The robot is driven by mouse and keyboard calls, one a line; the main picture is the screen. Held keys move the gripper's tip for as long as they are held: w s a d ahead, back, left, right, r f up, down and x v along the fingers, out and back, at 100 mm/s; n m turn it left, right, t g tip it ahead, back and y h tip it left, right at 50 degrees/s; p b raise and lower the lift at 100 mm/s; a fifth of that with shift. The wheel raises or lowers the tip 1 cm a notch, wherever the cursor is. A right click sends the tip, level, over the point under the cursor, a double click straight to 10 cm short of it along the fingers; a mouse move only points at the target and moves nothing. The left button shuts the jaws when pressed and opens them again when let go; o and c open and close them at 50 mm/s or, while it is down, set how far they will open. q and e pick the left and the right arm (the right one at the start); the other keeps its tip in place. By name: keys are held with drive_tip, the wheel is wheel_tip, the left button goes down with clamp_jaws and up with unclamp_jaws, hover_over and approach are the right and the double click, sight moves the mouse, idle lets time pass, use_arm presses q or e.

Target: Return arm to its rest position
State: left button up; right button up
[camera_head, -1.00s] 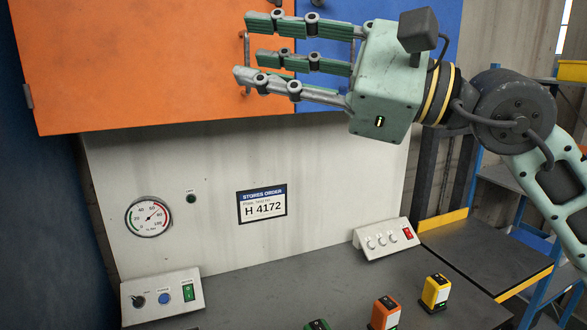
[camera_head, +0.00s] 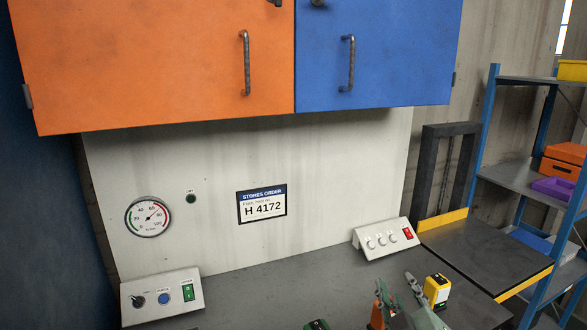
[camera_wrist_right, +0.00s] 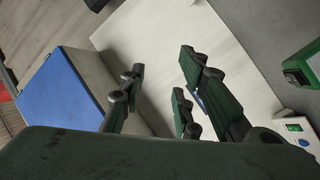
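My right gripper (camera_head: 398,284) shows low at the bottom right of the head view, in front of the bench top. Its green fingers point up and are spread apart, with nothing between them. They also show spread and empty in the right wrist view (camera_wrist_right: 160,72). The palm and most of my right arm are below the picture in the head view. My left gripper is in neither view.
A yellow device (camera_head: 437,291) stands right beside the gripper. An orange device (camera_head: 377,317) is partly hidden by it. A green device (camera_head: 317,325) is at the bottom edge. The orange door (camera_head: 150,60) and blue door (camera_head: 400,60) above are shut.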

drive_tip(key=s+d+f+m+g, duration=0.1)
drive_tip(key=s+f+m+g, duration=0.15)
drive_tip(key=s+f, duration=0.5)
drive_tip(key=s+f+m+g, duration=0.1)
drive_tip(key=s+f+g, duration=0.3)
drive_tip(key=f, duration=0.6)
drive_tip(key=s+a+f+m+g+y, duration=0.1)
drive_tip(key=s+f+g, duration=0.3)
drive_tip(key=s+f, duration=0.3)
drive_tip(key=s+f+m+g+y, duration=0.1)
drive_tip(key=s+f+m+g, duration=0.2)
drive_tip(key=s, duration=0.7)
wheel_tip(320, 180, down, 28)
drive_tip(key=s+n+g, duration=0.1)
drive_tip(key=s+n, duration=0.1)
drive_tip(key=s+d+f+g, duration=0.1)
drive_tip(key=s+d+f, duration=0.1)
drive_tip(key=s+f, duration=1.2)
drive_tip(key=s, duration=0.2)
drive_tip(key=shift+s+d+f+h, duration=0.15)
drive_tip(key=shift+s+d+h, duration=0.15)
drive_tip(key=shift+s+d, duration=0.05)
drive_tip(key=shift+g, duration=0.25)
